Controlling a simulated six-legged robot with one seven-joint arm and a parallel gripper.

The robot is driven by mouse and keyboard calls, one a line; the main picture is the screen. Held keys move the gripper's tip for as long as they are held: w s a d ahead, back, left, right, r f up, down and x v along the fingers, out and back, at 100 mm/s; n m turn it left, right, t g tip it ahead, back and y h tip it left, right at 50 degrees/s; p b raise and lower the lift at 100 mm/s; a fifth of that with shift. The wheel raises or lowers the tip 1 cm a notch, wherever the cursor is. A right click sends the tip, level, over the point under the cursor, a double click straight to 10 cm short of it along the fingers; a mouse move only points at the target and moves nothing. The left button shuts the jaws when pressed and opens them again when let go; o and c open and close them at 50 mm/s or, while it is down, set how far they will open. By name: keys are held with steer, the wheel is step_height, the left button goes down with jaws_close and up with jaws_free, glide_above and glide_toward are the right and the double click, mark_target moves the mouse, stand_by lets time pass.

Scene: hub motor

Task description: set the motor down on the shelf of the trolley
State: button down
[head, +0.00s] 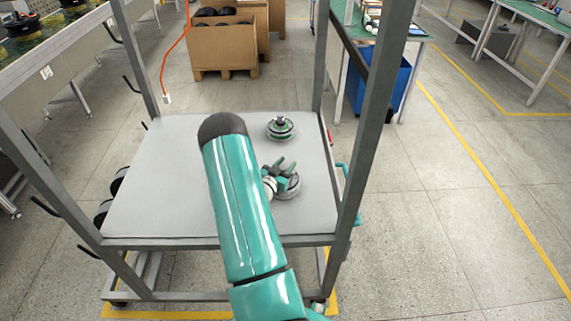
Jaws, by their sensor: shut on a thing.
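The trolley has a grey metal frame and a flat light-grey shelf (165,185). My gripper (282,172) is over the right half of the shelf, partly hidden behind my teal arm. It is shut on a round grey motor (291,188), which is at or just above the shelf surface; I cannot tell whether it touches. The left part of this motor is hidden by the gripper. A second round motor (281,128), dark and silver with some green, sits on the shelf behind the gripper, apart from the held one.
Trolley posts (367,120) rise on both sides of the arm. The shelf's left half is clear. Behind stand a cardboard box (225,50) on a pallet and a blue bin (378,85). Workbenches are at left and right. Open floor lies to the right.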

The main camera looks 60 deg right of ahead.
steer(key=shift+d, duration=0.1)
steer(key=c, duration=0.9)
jaws_free()
steer(key=shift+f, duration=0.1)
steer(key=shift+r, duration=0.2)
steer(key=w+a, duration=0.1)
steer(key=a, duration=1.1)
steer(key=shift+w, duration=0.1)
